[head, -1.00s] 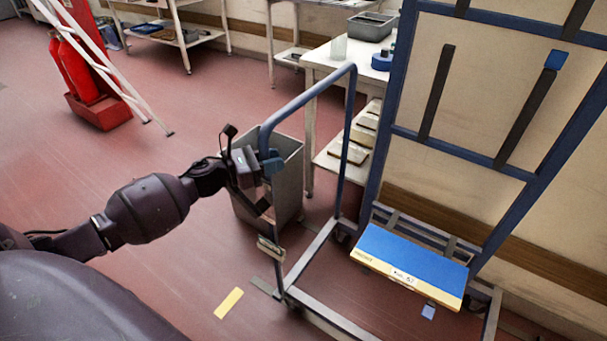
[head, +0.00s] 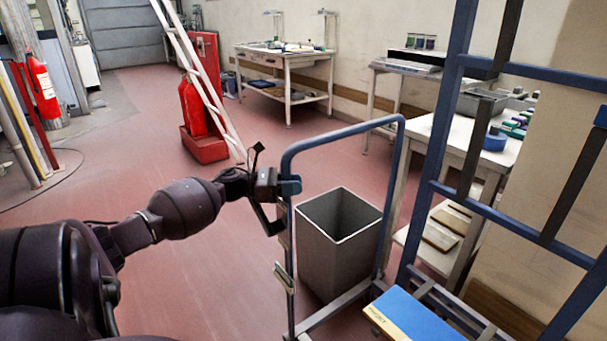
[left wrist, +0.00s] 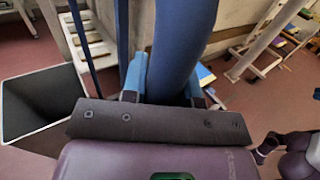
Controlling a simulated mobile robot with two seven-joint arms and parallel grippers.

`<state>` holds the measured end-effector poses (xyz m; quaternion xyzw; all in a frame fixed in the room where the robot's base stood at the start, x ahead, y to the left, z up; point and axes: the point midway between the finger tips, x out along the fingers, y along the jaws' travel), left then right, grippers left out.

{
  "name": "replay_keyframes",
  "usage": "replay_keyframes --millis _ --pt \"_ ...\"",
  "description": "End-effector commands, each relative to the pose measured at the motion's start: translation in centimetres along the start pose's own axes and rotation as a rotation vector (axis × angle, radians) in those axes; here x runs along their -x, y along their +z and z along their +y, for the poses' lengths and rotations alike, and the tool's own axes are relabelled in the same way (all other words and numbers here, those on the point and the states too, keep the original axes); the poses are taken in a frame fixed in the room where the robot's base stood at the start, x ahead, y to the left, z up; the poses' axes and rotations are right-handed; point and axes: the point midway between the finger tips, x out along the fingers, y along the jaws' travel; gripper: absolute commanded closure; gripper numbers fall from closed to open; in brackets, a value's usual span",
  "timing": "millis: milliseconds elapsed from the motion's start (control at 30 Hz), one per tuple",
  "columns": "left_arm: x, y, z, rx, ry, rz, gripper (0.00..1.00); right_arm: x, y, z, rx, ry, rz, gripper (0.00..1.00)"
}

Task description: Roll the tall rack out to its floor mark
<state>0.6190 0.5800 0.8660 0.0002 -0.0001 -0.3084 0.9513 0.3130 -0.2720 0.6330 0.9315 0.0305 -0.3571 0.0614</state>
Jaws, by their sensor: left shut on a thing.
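The tall rack (head: 445,125) has a blue frame with dark slanted bars and stands at the right of the head view; its top and lower base are cut off. Its bent blue push handle (head: 345,132) rises on the near left side. My left gripper (head: 289,186) is shut on the handle's near upright. In the left wrist view the handle tube (left wrist: 183,45) passes between the blue fingertips. A blue-topped board (head: 410,316) lies low on the rack. No floor mark shows now. My right gripper is not in view.
A grey open bin (head: 338,240) stands just behind the handle. A white bench (head: 465,135) stands behind the rack, against the wall. A white ladder (head: 200,75) leans by red cylinders (head: 192,108). The red floor (head: 190,265) at left is open.

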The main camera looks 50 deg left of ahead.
Motion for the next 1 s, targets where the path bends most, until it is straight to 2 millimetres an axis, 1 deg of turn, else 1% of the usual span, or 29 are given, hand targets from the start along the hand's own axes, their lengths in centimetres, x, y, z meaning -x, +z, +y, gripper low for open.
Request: replay_keyframes --millis 100,400,433,500,600,867,1000 --pt "0.24 -0.12 0.35 0.001 0.005 0.002 1.0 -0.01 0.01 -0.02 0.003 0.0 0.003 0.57" --pt "0.32 0.06 0.53 -0.001 0.01 0.001 1.0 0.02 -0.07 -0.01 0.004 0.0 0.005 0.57" --pt "0.33 0.06 0.54 -0.001 0.01 0.001 0.71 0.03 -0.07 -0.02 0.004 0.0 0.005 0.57" --pt "0.32 0.08 0.53 -0.001 0.01 0.001 0.6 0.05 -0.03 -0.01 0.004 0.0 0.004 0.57" --pt "0.29 0.05 0.48 -0.001 0.008 0.001 0.47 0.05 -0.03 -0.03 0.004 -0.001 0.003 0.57" --pt "0.29 0.01 0.38 0.0 0.006 0.0 0.47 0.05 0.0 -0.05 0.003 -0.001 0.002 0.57" --pt "1.13 0.03 0.35 0.001 0.005 0.0 0.47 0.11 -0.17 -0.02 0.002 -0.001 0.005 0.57"
